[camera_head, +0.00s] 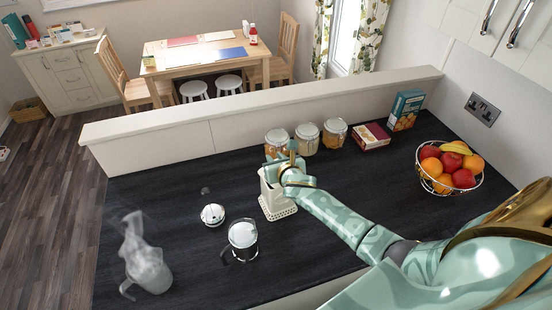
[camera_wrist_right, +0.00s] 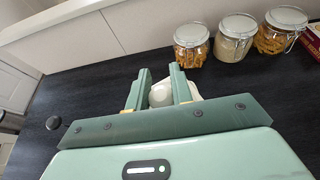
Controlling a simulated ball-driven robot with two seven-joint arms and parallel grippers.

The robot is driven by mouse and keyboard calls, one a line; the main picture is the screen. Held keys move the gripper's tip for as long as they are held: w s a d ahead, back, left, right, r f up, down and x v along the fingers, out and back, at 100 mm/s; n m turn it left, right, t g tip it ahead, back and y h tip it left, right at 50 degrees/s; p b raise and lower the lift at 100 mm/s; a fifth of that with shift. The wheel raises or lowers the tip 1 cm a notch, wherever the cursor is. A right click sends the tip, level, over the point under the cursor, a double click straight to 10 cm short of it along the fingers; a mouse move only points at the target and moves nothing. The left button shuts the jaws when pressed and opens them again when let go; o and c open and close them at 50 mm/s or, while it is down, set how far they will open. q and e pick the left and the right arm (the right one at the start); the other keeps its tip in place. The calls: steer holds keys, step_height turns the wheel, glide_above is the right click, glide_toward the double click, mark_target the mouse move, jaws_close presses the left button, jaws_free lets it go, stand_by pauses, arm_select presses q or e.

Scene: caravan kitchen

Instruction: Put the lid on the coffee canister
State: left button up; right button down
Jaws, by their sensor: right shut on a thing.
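My right gripper (camera_head: 287,172) is over a white upright container (camera_head: 268,197) on the worktop. In the right wrist view the fingers (camera_wrist_right: 160,88) are closed around a smooth, rounded white thing (camera_wrist_right: 161,95). I cannot tell whether it is a lid. A small round silver-topped vessel (camera_head: 213,214) stands to the left on the worktop. A clear vessel with a dark handle and pale top (camera_head: 243,236) stands nearer. Neither can be told for sure as the coffee canister. My left gripper is not in view.
Three clip-top jars (camera_head: 306,138) stand along the back ledge, with boxes (camera_head: 371,135) beside them. A wire fruit bowl (camera_head: 447,170) is at the right. A steaming grey jug (camera_head: 149,270) is at the front left.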

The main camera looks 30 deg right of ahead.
steer(key=shift+f+b, duration=0.45)
steer(key=shift+f, duration=0.05)
stand_by(0.4)
steer(key=c, duration=1.5)
jaws_free()
steer(key=p+v, duration=0.4)
steer(key=v, duration=0.1)
steer(key=shift+s+r, duration=0.15)
steer(key=shift+s, duration=0.05)
steer(key=p+v, duration=0.3)
steer(key=v, duration=0.2)
steer(key=shift+s+a, duration=0.15)
steer(key=shift+s, duration=0.15)
